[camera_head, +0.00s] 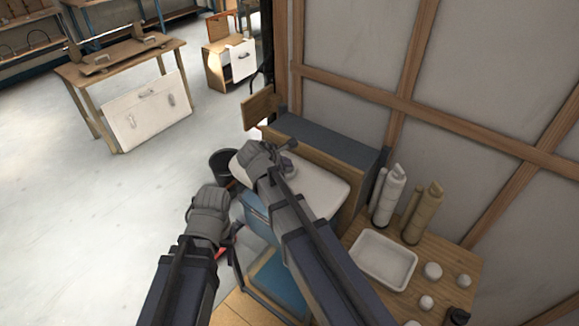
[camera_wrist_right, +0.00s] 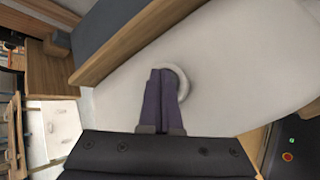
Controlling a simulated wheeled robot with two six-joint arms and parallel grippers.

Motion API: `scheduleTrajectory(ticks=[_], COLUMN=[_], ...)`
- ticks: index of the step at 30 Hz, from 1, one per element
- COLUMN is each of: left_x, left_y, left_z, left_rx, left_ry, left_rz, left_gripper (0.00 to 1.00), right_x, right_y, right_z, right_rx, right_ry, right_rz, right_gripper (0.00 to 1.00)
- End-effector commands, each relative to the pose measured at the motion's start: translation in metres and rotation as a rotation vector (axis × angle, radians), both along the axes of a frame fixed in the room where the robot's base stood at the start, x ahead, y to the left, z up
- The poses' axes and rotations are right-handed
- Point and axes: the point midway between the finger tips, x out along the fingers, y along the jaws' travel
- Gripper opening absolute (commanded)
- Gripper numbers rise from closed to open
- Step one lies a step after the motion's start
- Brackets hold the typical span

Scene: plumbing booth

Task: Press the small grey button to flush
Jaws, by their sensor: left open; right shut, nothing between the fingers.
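A white lid-like surface (camera_head: 322,188) lies in front of a wooden box with a dark grey top (camera_head: 330,140). My right gripper (camera_head: 288,146) is over the far left part of this area in the head view. In the right wrist view, the right gripper (camera_wrist_right: 166,74) is shut and empty, its purple fingers pointing at the white surface (camera_wrist_right: 235,55). A round pale grey piece (camera_wrist_right: 182,80) shows around the fingertips, partly hidden by them; it may be the button. I cannot tell whether the fingertips touch it. My left gripper (camera_head: 212,212) is lower left, its fingers hardly visible.
A dark bucket (camera_head: 222,165) stands left of the white surface. A wooden counter at right holds a white tray (camera_head: 384,260), bottles (camera_head: 388,195) and small round pieces. A panelled wall rises behind. A workbench (camera_head: 120,60) stands far left, with open floor before it.

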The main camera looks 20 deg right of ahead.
Motion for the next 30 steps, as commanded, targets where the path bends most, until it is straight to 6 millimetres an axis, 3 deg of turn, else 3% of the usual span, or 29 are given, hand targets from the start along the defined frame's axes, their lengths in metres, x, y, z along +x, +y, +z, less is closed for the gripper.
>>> scheduleTrajectory(ticks=[3,17,30], left_x=[0.0,0.0,0.0], left_y=[0.0,0.0,0.0], left_z=[0.008,0.012,0.054], left_rx=[0.0,0.0,0.0], left_ry=[0.0,0.0,0.0], left_rz=[0.0,0.0,0.0], left_gripper=[0.5,0.5,0.5], right_x=[0.0,0.0,0.0], right_y=[0.0,0.0,0.0], right_z=[0.008,0.012,0.054], right_rx=[0.0,0.0,0.0], right_ry=[0.0,0.0,0.0], right_rz=[0.0,0.0,0.0], right_gripper=[0.0,0.0,0.0])
